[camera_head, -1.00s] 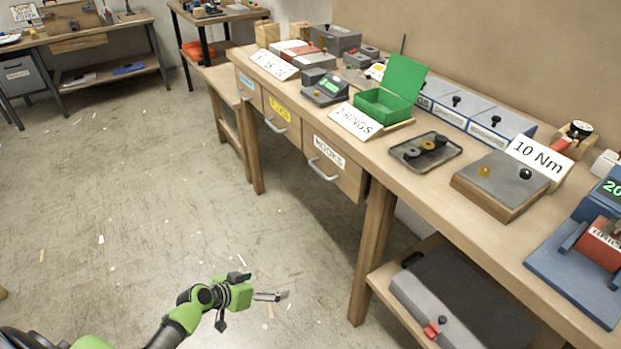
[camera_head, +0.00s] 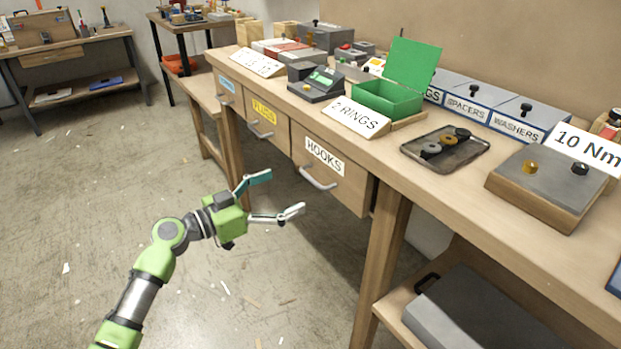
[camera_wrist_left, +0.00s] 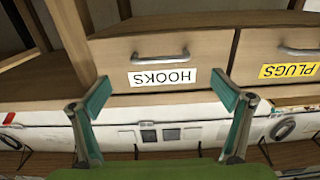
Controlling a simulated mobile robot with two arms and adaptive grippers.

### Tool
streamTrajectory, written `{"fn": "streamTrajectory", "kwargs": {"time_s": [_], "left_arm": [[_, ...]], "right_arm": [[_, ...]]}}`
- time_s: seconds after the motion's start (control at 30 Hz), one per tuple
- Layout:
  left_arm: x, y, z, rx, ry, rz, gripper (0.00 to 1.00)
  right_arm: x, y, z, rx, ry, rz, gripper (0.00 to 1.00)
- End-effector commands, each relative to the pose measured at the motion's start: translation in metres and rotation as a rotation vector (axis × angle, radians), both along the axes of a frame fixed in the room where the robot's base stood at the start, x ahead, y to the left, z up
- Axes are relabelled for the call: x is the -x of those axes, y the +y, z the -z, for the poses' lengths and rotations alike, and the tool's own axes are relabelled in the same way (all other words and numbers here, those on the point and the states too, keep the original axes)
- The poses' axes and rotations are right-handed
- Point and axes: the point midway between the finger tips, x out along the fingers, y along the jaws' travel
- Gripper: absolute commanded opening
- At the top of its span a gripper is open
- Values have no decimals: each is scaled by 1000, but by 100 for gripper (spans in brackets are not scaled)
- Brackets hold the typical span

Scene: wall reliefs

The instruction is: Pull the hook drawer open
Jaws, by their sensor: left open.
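The hook drawer (camera_head: 335,168) is a wooden drawer under the bench top, with a white HOOKS label and a grey bar handle (camera_head: 318,180). It looks shut. My left gripper (camera_head: 283,195) is open and empty, in front of the drawer and apart from the handle. In the left wrist view, which is upside down, the drawer (camera_wrist_left: 115,50) and its handle (camera_wrist_left: 160,57) show beyond and between the open fingers (camera_wrist_left: 168,92). My right gripper is not in view.
The PLUGS drawer (camera_head: 262,122) is beside it on the left. A bench leg (camera_head: 378,250) stands to the right below. The bench top carries a green open box (camera_head: 388,98) and a dark tray (camera_head: 445,150). The floor in front is clear apart from small scraps.

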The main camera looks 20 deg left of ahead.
Motion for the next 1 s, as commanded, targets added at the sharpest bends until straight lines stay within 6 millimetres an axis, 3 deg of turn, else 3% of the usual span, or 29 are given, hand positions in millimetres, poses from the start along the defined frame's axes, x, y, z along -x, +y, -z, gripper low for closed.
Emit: {"fn": "streamTrajectory", "kwargs": {"time_s": [0.2,0.4,0.83,1.0], "left_arm": [[-37,-29,-2,3,-1,0,93],[-58,-45,0,2,1,0,93],[-65,-51,1,0,1,-1,93],[-65,-51,1,0,1,-1,49]], "right_arm": [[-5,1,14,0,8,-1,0],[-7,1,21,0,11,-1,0],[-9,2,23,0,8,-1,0],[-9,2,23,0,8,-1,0]]}}
